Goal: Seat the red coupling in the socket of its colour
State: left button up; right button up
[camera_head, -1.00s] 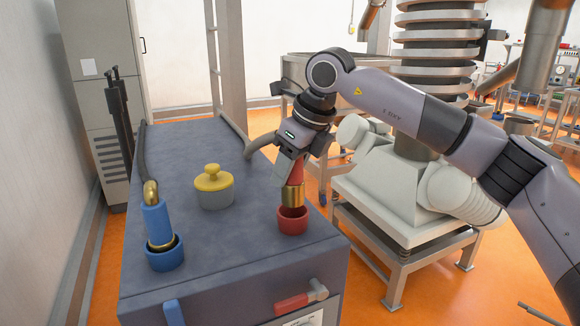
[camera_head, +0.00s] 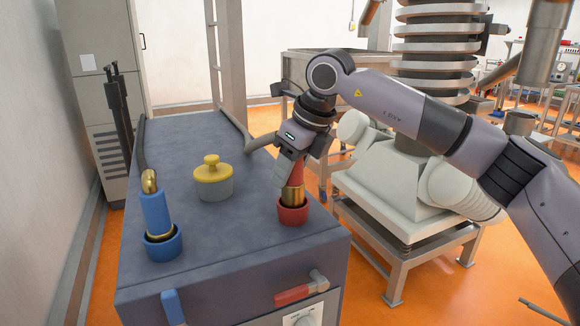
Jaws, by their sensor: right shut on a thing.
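The red coupling (camera_head: 298,175) has a red body and a brass lower end (camera_head: 293,195). My right gripper (camera_head: 290,172) is shut on its red body from above. The brass end is down at the mouth of the red socket (camera_head: 293,214), partly inside its rim. The coupling leans slightly; how deep it sits is hidden by the socket wall. The red socket stands at the right front of the blue-grey bench top. My left gripper does not show.
A blue coupling (camera_head: 156,211) on a hose stands in the blue socket (camera_head: 163,246) at the left front. A grey pot with a yellow knobbed lid (camera_head: 213,175) sits mid-bench. A red-handled lever (camera_head: 296,292) and a blue handle (camera_head: 172,307) are on the bench's front.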

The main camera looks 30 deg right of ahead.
aim_at(290, 184)
jog(key=shift+f, duration=0.3)
dwell(0.4)
jog(key=shift+f+b, duration=0.65)
jog(key=shift+f, duration=0.05)
jog(key=shift+f, duration=0.2)
jog(key=shift+f+b, duration=0.3)
jog(key=shift+b, duration=0.05)
jog(key=o, duration=1.8)
